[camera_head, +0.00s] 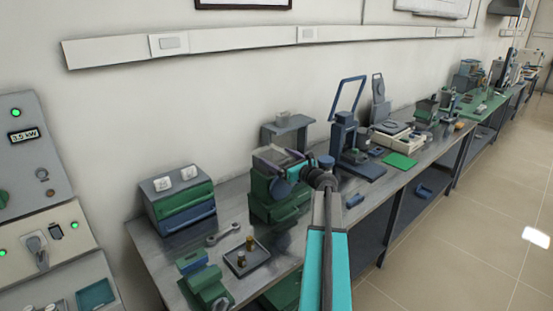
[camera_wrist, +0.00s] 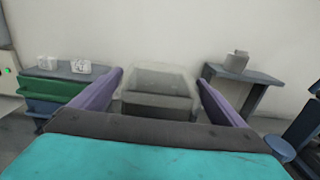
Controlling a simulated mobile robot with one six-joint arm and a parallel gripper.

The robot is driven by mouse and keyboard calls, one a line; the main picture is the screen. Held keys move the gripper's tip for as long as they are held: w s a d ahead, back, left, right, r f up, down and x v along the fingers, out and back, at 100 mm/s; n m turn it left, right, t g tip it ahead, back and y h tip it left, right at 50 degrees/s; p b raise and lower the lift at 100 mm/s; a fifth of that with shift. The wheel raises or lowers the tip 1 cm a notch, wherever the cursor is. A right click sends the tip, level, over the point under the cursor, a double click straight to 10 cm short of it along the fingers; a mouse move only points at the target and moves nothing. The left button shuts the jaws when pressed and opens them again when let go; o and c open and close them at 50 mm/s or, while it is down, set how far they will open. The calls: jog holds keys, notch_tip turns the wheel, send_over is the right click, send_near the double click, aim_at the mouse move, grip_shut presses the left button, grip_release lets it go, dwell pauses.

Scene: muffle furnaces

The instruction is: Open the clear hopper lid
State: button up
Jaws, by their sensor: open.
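The clear hopper lid (camera_wrist: 158,74) is a see-through grey box top in the wrist view, straight ahead of my gripper. It appears closed over a darker body (camera_wrist: 157,103). My gripper (camera_wrist: 160,80) is open, with one purple finger to the left of the lid and one to the right. I cannot tell whether either finger touches it. In the head view my gripper (camera_head: 277,158) is over the green machine (camera_head: 280,205) on the bench.
A green and blue drawer box (camera_head: 180,205) stands left on the bench (camera_head: 228,205). A small grey stand (camera_head: 286,130) is behind the machine. A blue press (camera_head: 345,140) is to the right. A wrench (camera_head: 222,234) and a tray (camera_head: 262,262) with small parts lie in front.

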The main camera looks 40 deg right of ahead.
jog(key=c, duration=1)
jog(key=shift+a+f, duration=0.1)
jog(key=shift+a, duration=0.3)
jog(key=shift+c, duration=0.5)
jog(key=shift+d, duration=0.3)
jog(key=shift+r, duration=0.35)
